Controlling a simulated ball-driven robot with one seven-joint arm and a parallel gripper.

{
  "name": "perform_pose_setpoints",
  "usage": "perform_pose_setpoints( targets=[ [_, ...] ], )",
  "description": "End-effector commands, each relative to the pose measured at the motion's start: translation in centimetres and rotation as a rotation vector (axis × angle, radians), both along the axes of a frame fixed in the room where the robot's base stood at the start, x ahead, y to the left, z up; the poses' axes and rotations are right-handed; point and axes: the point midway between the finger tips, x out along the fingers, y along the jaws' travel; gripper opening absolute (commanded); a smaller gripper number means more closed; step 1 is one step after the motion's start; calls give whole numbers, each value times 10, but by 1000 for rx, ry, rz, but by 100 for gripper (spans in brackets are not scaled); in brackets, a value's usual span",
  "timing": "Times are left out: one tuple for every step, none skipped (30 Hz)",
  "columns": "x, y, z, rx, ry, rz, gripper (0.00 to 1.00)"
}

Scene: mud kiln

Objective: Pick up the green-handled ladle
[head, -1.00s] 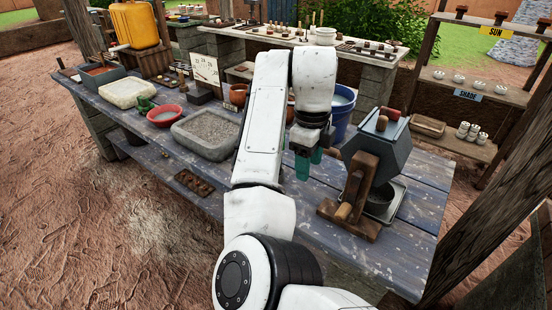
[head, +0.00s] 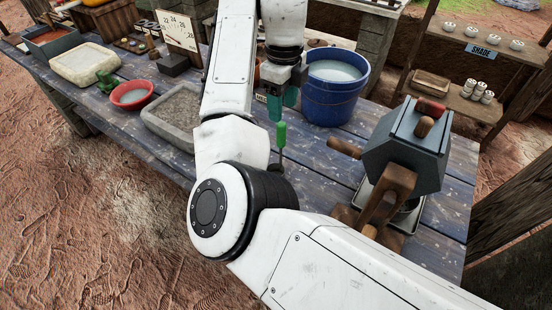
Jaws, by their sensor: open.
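The green-handled ladle (head: 281,134) shows in the head view as an upright green grip on a thin dark shaft. My gripper (head: 283,103), with teal fingers, is open and points down just above and beyond the top of the green handle in the picture. The fingers appear apart from the handle, with nothing seen between them. I cannot tell the exact depth between them.
A blue bucket (head: 334,105) of pale liquid stands right of my gripper. A grey hopper device (head: 405,150) with wooden handles stands further right on the blue plank table (head: 455,205). A stone basin (head: 172,128) and red bowl (head: 138,104) lie left.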

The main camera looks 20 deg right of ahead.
Motion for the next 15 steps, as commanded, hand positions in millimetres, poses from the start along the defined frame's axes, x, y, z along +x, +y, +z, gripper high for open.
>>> perform_pose_setpoints(
  targets=[
    [-1, 0, -8, -2, 2, 0, 54],
    [-1, 0, -13, -2, 2, 0, 54],
    [-1, 0, -19, 0, 2, 1, 54],
    [-1, 1, -24, 0, 3, 1, 54],
    [0, 0, -28, 0, 1, 1, 54],
    [0, 0, -32, 0, 1, 1, 54],
    [0, 0, -35, 0, 1, 0, 54],
    [0, 0, -37, -1, 1, 0, 54],
    [0, 0, -39, -1, 1, 0, 54],
    [-1, 1, -42, 0, 0, 0, 54],
    [-1, 1, -45, 0, 0, 0, 54],
    [-1, 2, -49, 0, 1, 1, 54],
    [-2, 2, -54, 0, 2, 1, 54],
    [-2, 2, -58, 0, 2, 1, 54],
    [-2, 3, -64, 0, 4, 1, 54]
  ],
)
